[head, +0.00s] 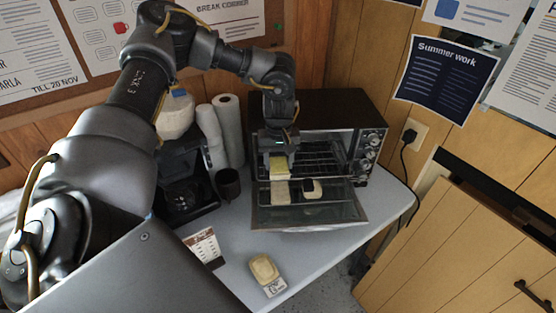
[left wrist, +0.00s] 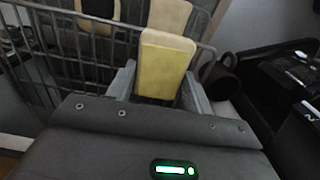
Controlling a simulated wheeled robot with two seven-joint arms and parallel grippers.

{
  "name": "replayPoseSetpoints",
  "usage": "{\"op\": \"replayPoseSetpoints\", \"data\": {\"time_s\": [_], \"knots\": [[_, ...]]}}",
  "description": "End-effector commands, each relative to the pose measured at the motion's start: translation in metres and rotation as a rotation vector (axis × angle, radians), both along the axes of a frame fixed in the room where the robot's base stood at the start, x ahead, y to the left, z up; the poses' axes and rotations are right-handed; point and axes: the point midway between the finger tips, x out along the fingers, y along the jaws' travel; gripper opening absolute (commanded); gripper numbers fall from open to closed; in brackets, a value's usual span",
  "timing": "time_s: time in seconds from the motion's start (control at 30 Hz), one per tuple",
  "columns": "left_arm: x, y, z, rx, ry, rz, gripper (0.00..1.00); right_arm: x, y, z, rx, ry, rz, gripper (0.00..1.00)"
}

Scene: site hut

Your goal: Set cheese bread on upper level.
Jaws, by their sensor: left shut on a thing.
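My left gripper (head: 279,158) is shut on the cheese bread (head: 280,169), a pale slice with a yellow top. It is in front of the open toaster oven (head: 330,110), at the left part of the opening. In the left wrist view the cheese bread (left wrist: 166,66) stands out between the fingers of the left gripper (left wrist: 158,88), beside the wire rack (left wrist: 75,50). Whether it touches the rack, I cannot tell. A plain pale slice (head: 281,193) and a slice with a dark topping (head: 312,188) lie lower, near the open door (head: 310,213). My right gripper is not in view.
A pale bread piece (head: 264,268) lies by a small card at the table's (head: 236,246) front. A dark mug (head: 228,184), paper rolls (head: 229,130) and a black coffee machine (head: 185,180) stand left of the oven. The table right of the small card is clear.

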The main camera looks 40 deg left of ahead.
Motion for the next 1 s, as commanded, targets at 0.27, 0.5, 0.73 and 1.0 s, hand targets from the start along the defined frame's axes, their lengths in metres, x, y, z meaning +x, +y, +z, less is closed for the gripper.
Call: {"op": "replayPoseSetpoints", "data": {"time_s": [0.27,0.5,0.73,1.0], "knots": [[0.000,0.000,-0.002,0.001,0.001,0.000,0.73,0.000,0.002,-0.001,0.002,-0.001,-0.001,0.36],[0.000,0.000,0.001,0.000,0.000,0.000,0.73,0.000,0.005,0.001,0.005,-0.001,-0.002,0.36],[0.001,0.000,0.030,-0.001,-0.005,-0.001,0.73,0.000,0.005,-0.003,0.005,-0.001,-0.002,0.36],[0.001,0.000,0.089,0.003,-0.004,-0.001,0.73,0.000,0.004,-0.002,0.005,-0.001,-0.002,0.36]]}}
